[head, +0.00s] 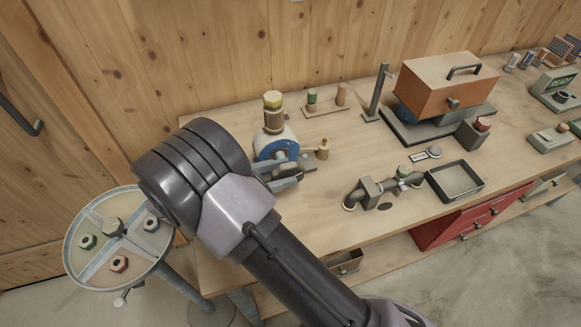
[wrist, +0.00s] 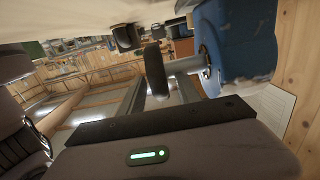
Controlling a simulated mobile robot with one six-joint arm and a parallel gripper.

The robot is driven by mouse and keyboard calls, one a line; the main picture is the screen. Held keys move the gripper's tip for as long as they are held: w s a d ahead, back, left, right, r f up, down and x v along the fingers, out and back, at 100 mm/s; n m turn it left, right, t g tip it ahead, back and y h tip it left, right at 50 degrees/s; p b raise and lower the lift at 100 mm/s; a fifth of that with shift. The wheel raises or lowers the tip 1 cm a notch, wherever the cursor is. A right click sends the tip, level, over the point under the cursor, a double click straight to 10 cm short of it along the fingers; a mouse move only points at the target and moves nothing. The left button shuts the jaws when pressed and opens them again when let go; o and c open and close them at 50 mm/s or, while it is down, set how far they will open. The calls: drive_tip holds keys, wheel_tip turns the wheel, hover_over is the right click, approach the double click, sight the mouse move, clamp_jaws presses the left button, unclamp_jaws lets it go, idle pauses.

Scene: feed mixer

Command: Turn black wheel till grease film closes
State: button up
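The black wheel (wrist: 155,68) shows edge-on in the wrist view, on a pale grey shaft that runs right to a blue housing (wrist: 227,45). My gripper (wrist: 162,92) has its two grey fingers apart, one on each side of the wheel's lower edge. I cannot tell whether either finger touches it. In the head view my gripper (head: 285,182) is low at the front of the blue machine (head: 275,152), which has a yellow-capped top. The black wheel is not clearly visible there. I cannot make out a grease film in either view.
A black pipe fitting (head: 370,190) and an open dark tray (head: 455,180) lie to the right on the wooden bench. An orange box (head: 445,85) stands behind them. A round divided tray (head: 88,262) with several nuts stands left of the bench.

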drive_tip(key=p+v, duration=0.1)
drive_tip(key=v, duration=0.4)
